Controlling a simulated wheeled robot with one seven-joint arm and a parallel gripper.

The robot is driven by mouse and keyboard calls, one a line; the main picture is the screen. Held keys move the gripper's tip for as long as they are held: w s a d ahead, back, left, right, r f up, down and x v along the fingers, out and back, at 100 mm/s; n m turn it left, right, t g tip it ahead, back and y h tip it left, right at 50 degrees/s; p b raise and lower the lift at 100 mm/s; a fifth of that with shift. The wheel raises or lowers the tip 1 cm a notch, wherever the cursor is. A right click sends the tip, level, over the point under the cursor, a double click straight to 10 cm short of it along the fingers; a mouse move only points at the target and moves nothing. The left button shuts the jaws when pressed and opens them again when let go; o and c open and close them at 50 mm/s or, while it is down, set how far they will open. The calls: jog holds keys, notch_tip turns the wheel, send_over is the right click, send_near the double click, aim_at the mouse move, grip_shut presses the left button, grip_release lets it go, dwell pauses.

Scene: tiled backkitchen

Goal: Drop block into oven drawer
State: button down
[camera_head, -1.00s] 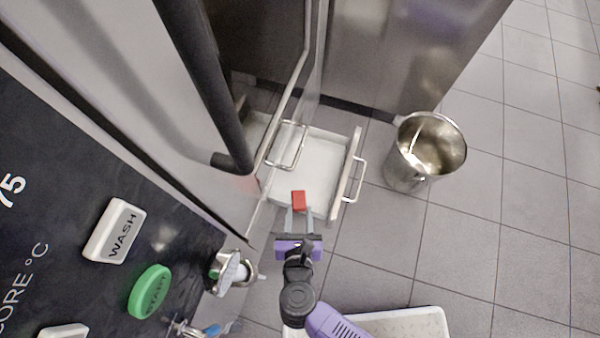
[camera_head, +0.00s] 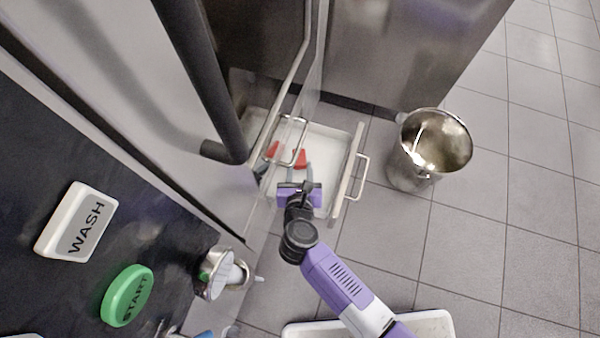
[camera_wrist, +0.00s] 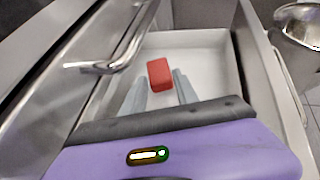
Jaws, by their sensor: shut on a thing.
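A red block (camera_head: 300,158) is held at the fingertips of my gripper (camera_head: 299,168). It also shows in the wrist view (camera_wrist: 159,74), between the two grey fingers and against the white inside of the drawer. The open oven drawer (camera_head: 330,142) is a shallow white tray with a metal front and handle. In the head view, the block and fingers lie over the drawer, inside its outline. The height of the block above the drawer floor is hard to tell. The drawer also fills the middle of the wrist view (camera_wrist: 205,52).
The steel oven door with its bar handle (camera_head: 293,140) stands close to the left of my gripper. A metal bucket (camera_head: 412,170) stands on the tiles to the right. A white tray (camera_head: 300,328) lies at the bottom.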

jog(key=shift+f+b, duration=0.45)
jog(key=shift+f, duration=0.35)
jog(key=shift+f, duration=0.3)
jog(key=shift+f+b, duration=0.3)
jog(key=c, duration=0.9)
grip_release()
jog(key=shift+c, duration=0.2)
jog(key=shift+r, duration=0.35)
jog(key=d+p+v, duration=0.1)
jog(key=p+v, duration=0.4)
jog(key=v, duration=0.7)
jog(key=shift+a+r, duration=0.25)
jog(key=shift+a, duration=0.2)
